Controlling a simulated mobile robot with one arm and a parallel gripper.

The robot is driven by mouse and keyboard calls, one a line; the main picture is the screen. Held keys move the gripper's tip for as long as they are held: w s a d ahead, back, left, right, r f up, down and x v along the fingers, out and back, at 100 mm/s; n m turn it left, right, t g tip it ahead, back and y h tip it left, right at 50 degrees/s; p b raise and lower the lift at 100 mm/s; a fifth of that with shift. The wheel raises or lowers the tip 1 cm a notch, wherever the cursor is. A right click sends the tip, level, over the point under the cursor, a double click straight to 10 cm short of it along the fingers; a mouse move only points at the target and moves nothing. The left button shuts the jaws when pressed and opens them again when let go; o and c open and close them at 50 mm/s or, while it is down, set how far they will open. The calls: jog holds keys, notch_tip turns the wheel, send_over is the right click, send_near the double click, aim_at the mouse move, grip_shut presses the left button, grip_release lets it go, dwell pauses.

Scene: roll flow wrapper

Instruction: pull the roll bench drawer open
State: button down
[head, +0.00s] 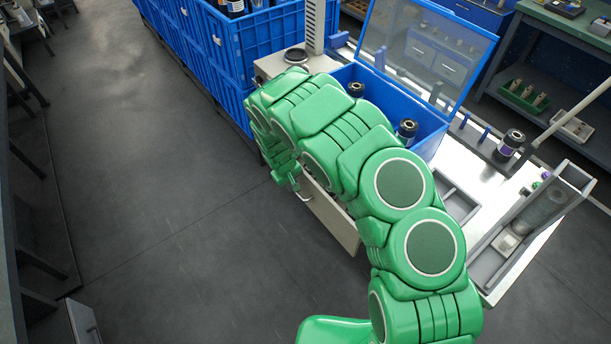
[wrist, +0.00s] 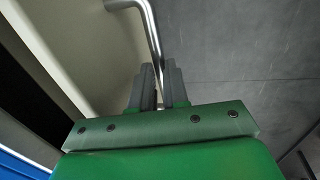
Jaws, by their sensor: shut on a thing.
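The roll bench drawer has a beige front (head: 332,222) at the side of the bench, left of the bright bench top. Its front (wrist: 85,55) fills the upper left of the wrist view, with a dark gap behind its edge, so the drawer appears at least partly out. A silver bar handle (wrist: 151,30) stands off the front and runs down between my fingers. My gripper (wrist: 160,88) is shut on this handle. In the head view, my gripper (head: 293,182) is at the drawer front, mostly hidden by my green arm, and part of the handle (head: 305,197) shows beside it.
A blue box (head: 432,140) with a raised clear lid (head: 420,45) stands on the bench behind my arm. Blue crates (head: 228,60) stand at the back left. The grey floor (head: 170,200) left of the drawer is clear. A grey tray (head: 520,235) is at the right.

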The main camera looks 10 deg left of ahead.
jog(key=s+a, duration=0.7)
dwell(0.3)
jog(key=c, duration=1.1)
grip_release()
jog(key=shift+s+a+r, duration=0.15)
jog(key=shift+r, duration=1.1)
jog(key=shift+s+a+r, duration=0.2)
jog(key=shift+r, duration=1.1)
jog(key=shift+s+a+r, duration=0.15)
jog(key=shift+r, duration=1.1)
